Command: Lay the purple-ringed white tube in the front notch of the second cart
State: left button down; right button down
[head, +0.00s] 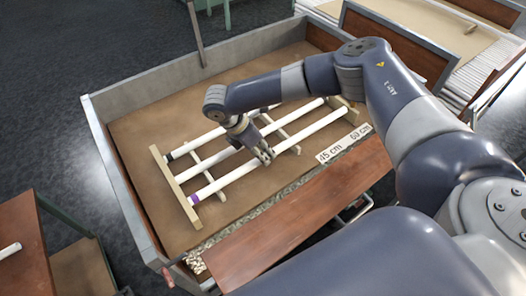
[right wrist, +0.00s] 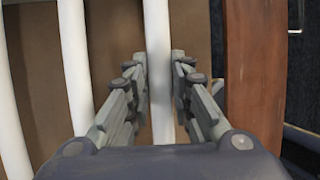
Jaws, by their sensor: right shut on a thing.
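The purple-ringed white tube (head: 222,183) lies along the front side of a wooden notched rack (head: 168,178) in the cart (head: 123,165). Its purple ring is at the left end, by the rack's left crossbar. My right gripper (head: 264,156) is over the middle of this tube, reaching down from above. In the right wrist view the white tube (right wrist: 159,85) passes between the two fingers, and the gripper (right wrist: 161,62) is shut on it. I cannot tell whether the tube's ends rest in the notches or hover just above. My left gripper is not in view.
Two more white tubes lie behind on the rack, one (head: 196,142) with a dark ring at its left end. A label strip (head: 342,144) reads 45 cm and 60 cm. A reddish wooden board (head: 300,222) runs along the cart's front. Another cart (head: 425,35) stands at upper right.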

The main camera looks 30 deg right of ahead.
jog(key=shift+f, duration=0.6)
jog(key=c, duration=1.4)
grip_release()
jog(key=shift+r, duration=0.15)
jog(key=shift+r, duration=0.2)
jog(key=b+v, duration=0.1)
jog(key=v, duration=1.1)
jog(key=shift+r, duration=0.3)
jog(key=shift+f, duration=0.1)
